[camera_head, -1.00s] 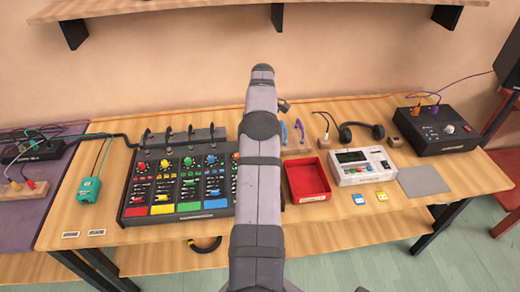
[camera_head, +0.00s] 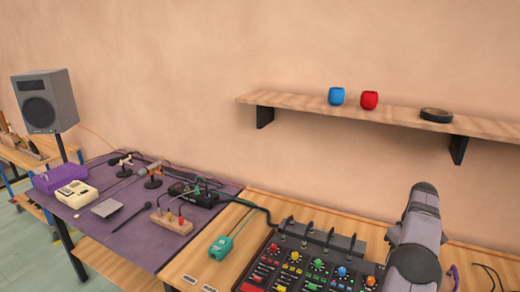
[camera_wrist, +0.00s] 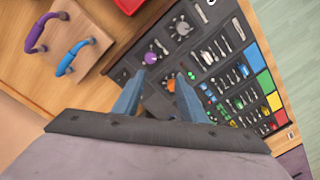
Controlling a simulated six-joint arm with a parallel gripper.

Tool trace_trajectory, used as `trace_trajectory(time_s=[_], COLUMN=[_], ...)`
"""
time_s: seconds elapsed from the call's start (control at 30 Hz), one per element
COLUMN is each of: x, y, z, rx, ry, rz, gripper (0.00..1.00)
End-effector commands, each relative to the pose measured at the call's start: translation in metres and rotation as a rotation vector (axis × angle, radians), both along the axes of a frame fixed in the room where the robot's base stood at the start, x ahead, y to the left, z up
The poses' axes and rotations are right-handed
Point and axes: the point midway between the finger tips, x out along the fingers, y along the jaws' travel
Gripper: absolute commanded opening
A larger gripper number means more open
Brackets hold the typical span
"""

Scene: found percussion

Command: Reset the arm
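My gripper (camera_wrist: 158,100) shows in the wrist view with its two blue-grey fingers apart and nothing between them. It is above the edge of the black mixer (camera_wrist: 215,70), which has coloured knobs and faders. In the head view my arm rises at the lower right, beside the mixer (camera_head: 310,262), and the gripper itself cannot be made out there.
A wooden block with purple (camera_wrist: 45,30) and blue (camera_wrist: 75,55) handles lies left of the mixer in the wrist view. The head view shows a wall shelf (camera_head: 300,103) with a blue cup (camera_head: 336,96) and a red cup (camera_head: 369,100), and a speaker (camera_head: 46,100) at left.

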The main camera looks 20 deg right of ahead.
Motion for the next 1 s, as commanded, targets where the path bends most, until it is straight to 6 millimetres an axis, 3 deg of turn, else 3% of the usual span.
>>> trace_trajectory(time_s=[0.27,0.47,0.67,0.8,1.0], x=[0.045,0.050,0.026,-0.007,-0.067], y=[0.103,0.197,0.287,0.344,0.404], z=[0.020,0.028,0.027,0.021,0.006], rx=[-0.010,-0.020,-0.028,-0.033,-0.038], ry=[0.005,0.005,0.005,0.005,0.002], rz=[0.027,0.041,0.057,0.070,0.086], gripper=[0.38,0.38,0.38,0.38,0.38])
